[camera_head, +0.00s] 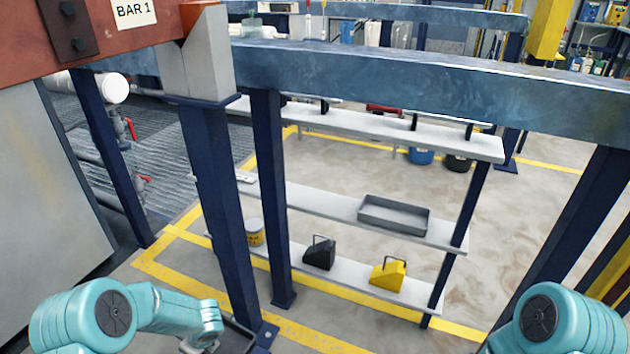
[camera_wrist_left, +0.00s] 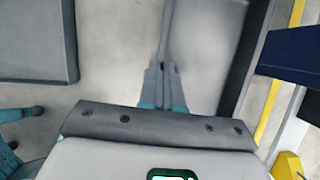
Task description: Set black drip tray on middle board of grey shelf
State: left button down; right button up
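The shelf has pale grey boards on dark blue posts. Its middle board (camera_head: 315,200) carries a grey tray (camera_head: 394,218) toward the right end and a small flat item at the left. My left gripper (camera_wrist_left: 165,78) is shut on the rim of a dark tray (camera_wrist_left: 245,62), seen close up in the left wrist view. Part of this black drip tray (camera_head: 240,338) shows at the bottom of the head view, low and in front of the shelf, beside a blue post. Much of it is hidden. My right gripper is out of view; only part of that arm shows.
Blue posts (camera_head: 268,200) and a thick blue beam (camera_head: 420,78) stand between me and the shelf. The middle board is bare between its left item and the grey tray.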

pick_arm(q)
jog(key=w+r+n+g, duration=0.25)
jog(key=r+n, duration=0.25)
jog(key=r, duration=0.4)
jog(key=w+r+n+g, duration=0.2)
jog(key=w+r+n, duration=0.25)
jog(key=r, duration=0.45)
jog(key=s+d+r+n+g+h, duration=0.2)
jog(key=s+d+r+n+h, duration=0.2)
jog(key=s+d+r+n, duration=0.85)
notch_tip(320, 180, up, 21)
jog(key=a+n+p, duration=0.1)
jog(key=a+p, duration=0.1)
jog(key=p, duration=3)
jog(key=shift+n, duration=0.3)
